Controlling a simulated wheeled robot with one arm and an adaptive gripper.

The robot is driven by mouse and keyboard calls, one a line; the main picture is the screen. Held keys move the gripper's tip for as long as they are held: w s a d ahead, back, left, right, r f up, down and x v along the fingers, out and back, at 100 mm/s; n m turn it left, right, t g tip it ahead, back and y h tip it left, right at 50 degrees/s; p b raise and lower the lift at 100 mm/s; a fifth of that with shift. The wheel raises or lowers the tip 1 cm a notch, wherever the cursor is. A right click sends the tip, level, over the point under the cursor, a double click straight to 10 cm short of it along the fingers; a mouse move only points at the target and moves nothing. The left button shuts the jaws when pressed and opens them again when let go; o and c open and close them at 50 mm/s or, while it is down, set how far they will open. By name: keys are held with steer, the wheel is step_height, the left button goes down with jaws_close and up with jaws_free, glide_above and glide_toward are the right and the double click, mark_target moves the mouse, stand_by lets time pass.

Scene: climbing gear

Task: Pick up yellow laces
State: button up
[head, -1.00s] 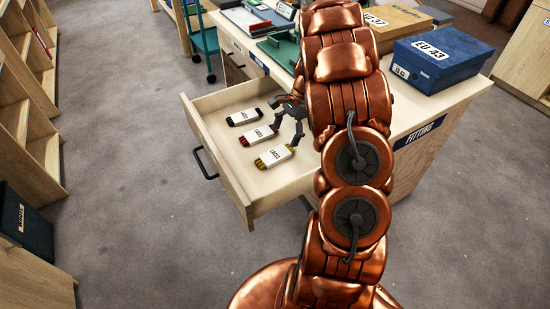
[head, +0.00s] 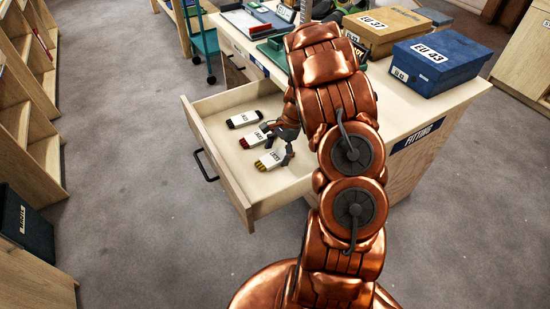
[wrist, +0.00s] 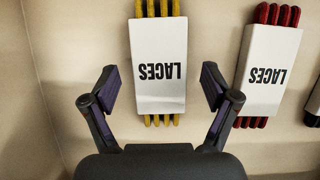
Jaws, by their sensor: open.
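The yellow laces (wrist: 158,63) are in a white sleeve marked LACES, with yellow ends showing at both ends. They lie on the floor of the open drawer, nearest its front corner in the head view (head: 271,159). My gripper (wrist: 160,88) is open, with one finger on each side of the yellow laces' near end, apart from them. In the head view my gripper (head: 278,147) is low in the drawer over that pack, and its fingers partly hide it.
The red laces (wrist: 268,68) lie right of the yellow ones in the wrist view, close to one finger. Black laces (head: 243,119) lie farther back. The drawer's walls (head: 220,178) stand around them. Shoe boxes (head: 440,62) are on the counter above.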

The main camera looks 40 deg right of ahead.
steer(key=shift+c, duration=0.3)
steer(key=c, duration=0.9)
